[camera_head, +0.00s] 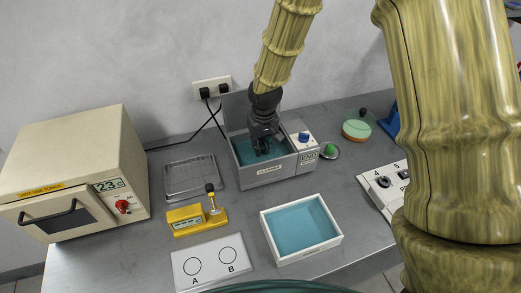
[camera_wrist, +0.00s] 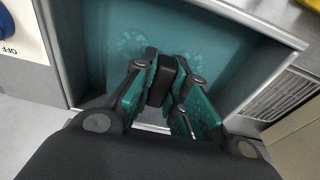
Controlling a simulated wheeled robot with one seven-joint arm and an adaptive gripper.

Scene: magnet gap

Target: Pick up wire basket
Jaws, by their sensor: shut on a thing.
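My gripper (camera_head: 263,146) reaches down into the open tank of the grey cleaner (camera_head: 270,174), which holds teal liquid. In the wrist view, my gripper's fingers (camera_wrist: 168,92) are close together and low in the tank, with their lower parts tinted teal. Faint mottled patches show on the teal area beyond the fingertips.
A wire-like metal tray (camera_head: 190,178) lies left of the cleaner. In front stand a yellow device (camera_head: 186,220), a white card marked A and B (camera_head: 212,262) and a white-rimmed teal tray (camera_head: 335,237). A beige oven (camera_head: 85,165) is at left. The cleaner's walls surround my gripper.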

